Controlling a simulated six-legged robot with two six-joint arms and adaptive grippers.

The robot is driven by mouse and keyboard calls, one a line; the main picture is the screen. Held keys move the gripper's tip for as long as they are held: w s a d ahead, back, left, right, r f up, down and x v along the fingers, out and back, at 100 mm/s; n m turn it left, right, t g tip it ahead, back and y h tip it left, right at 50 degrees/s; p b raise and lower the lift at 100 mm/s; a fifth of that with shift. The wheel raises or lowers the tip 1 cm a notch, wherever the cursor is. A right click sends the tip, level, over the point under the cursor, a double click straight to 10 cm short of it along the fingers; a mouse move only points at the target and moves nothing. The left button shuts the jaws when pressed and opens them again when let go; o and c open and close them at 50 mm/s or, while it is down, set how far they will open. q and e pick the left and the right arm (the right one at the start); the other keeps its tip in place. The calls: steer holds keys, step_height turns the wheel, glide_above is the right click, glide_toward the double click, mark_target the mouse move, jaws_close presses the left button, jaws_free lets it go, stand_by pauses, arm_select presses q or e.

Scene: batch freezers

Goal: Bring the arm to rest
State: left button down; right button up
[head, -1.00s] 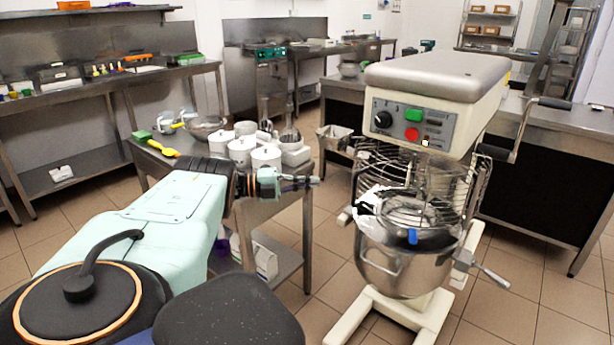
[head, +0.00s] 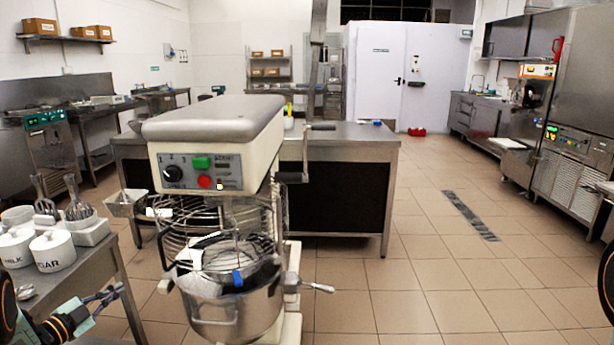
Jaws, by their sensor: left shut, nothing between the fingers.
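My left gripper (head: 105,296) shows at the lower left, with its thin dark fingers shut and nothing between them. It points to the right, in front of the steel side table (head: 105,262) in the picture, and left of the mixer (head: 215,130). I cannot tell how far it is from the table edge. Most of my left arm is cut off by the lower left corner. My right gripper is out of view.
The mixer has a steel bowl (head: 235,312) and a wire guard, with a lever sticking out right. White canisters (head: 52,252) and whisks stand on the side table. A steel counter (head: 345,132) is behind the mixer.

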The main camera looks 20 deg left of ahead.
arm_select(q)
steer(key=s+d+f+n+g+y, duration=0.1)
steer(key=s+d+f+n+g, duration=0.25)
steer(key=d+f, duration=0.35)
steer(key=s+d+f+n+g, duration=0.2)
steer(key=d+f+n, duration=0.2)
steer(key=d+f, duration=0.3)
steer(key=s+d+f+n+g+y, duration=0.1)
steer(key=s+d+f+n+g, duration=0.25)
steer(key=d+f, duration=0.35)
steer(key=s+d+n+g+h+b, duration=0.1)
steer(key=s+d+n+g, duration=0.3)
steer(key=s+d, duration=1.1)
steer(key=s+d+r+m+g, duration=0.1)
steer(key=s+d+r+g, duration=0.1)
steer(key=s, duration=0.3)
steer(key=s+d+r+m+g+b, duration=0.1)
steer(key=s+d+r+m+g, duration=0.1)
steer(key=s+d+r, duration=0.2)
steer(key=shift+s+r, duration=0.65)
